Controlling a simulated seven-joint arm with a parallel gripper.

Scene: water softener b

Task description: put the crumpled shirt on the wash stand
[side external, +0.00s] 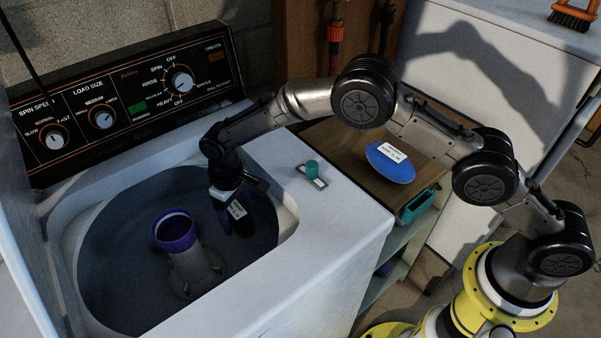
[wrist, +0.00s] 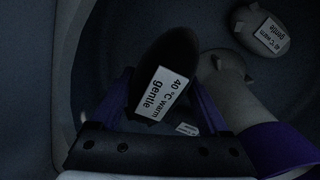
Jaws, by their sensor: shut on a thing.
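My gripper (side external: 226,190) reaches down into the washer tub (side external: 120,235). It is shut on a dark, rounded lump of cloth (wrist: 165,55), probably the shirt. The lump's white tag reads "40 °C warm gentle", and the fingers lie on both sides of it in the wrist view. The lump (side external: 240,224) shows in the side view at the tub's right side, beside the agitator. Whether it touches the tub is unclear. The wooden-topped stand (side external: 335,142), probably the wash stand, is right of the washer. A blue tagged lump (side external: 390,163) lies on it.
The grey agitator (side external: 193,268) with a purple top ring (side external: 175,229) stands mid-tub. A grey tagged lump (wrist: 262,30) lies in the tub, and another tag (wrist: 187,129) shows between my fingers. A control panel (side external: 125,100) rises behind.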

